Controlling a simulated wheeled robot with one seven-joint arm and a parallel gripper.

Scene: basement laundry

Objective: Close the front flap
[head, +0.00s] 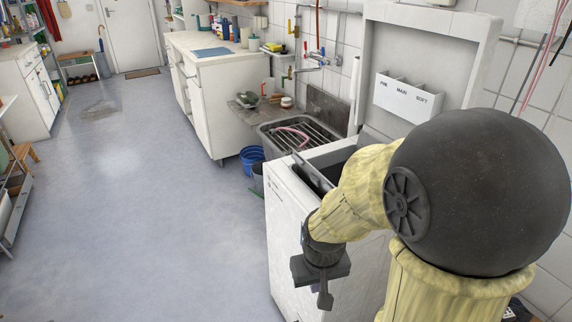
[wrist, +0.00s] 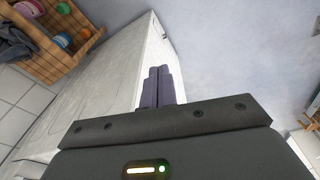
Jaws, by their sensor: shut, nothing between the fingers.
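The white top-loading washer (head: 300,225) stands at the right of the head view with its lid (head: 425,45) raised. A narrow grey flap (head: 312,172) sticks up at a tilt from the washer's opening, near its left edge; I take it for the front flap. My arm hides much of the opening and any other flap. My gripper (head: 325,298) hangs in front of the washer's pale side, below its top edge and apart from the grey flap. In the wrist view my gripper's fingers (wrist: 158,88) are together and empty, with the washer's pale panel (wrist: 115,75) beside them.
A sink (head: 300,133) with a rack and a pink hose lies beyond the washer. Blue bucket (head: 250,158) stands on the floor near it. A wooden crate (wrist: 50,45) with colourful items shows in the wrist view. The floor (head: 120,210) at left is mostly clear.

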